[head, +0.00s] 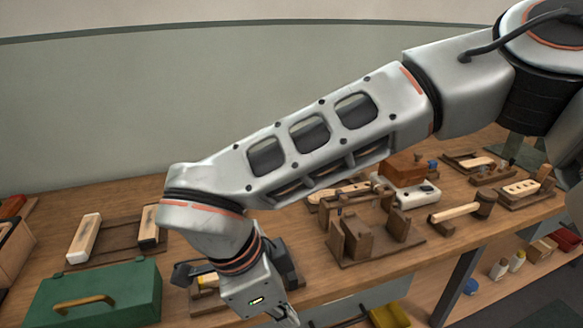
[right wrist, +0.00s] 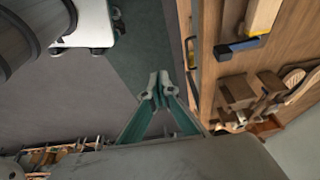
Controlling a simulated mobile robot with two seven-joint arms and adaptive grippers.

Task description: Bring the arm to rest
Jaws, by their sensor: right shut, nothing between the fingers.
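My right arm (head: 320,145) reaches across the head view from the upper right down to the lower left, in front of the workbench (head: 420,262). Its wrist hangs over the front part of the bench, and the gripper's fingertips fall at or below the bottom edge there. In the right wrist view my right gripper (right wrist: 158,84) is shut, with its fingertips together and nothing between them. It shows over the grey floor (right wrist: 95,100), beside the bench edge. My left gripper is in neither view.
A green box (head: 100,298) with a handle stands at the front left. Wooden blocks on a board (head: 85,238) lie behind it. A wooden fixture (head: 385,235), a mallet (head: 460,212) and a red-brown box (head: 405,168) stand to the right. A lower shelf (head: 505,292) holds bottles and boxes.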

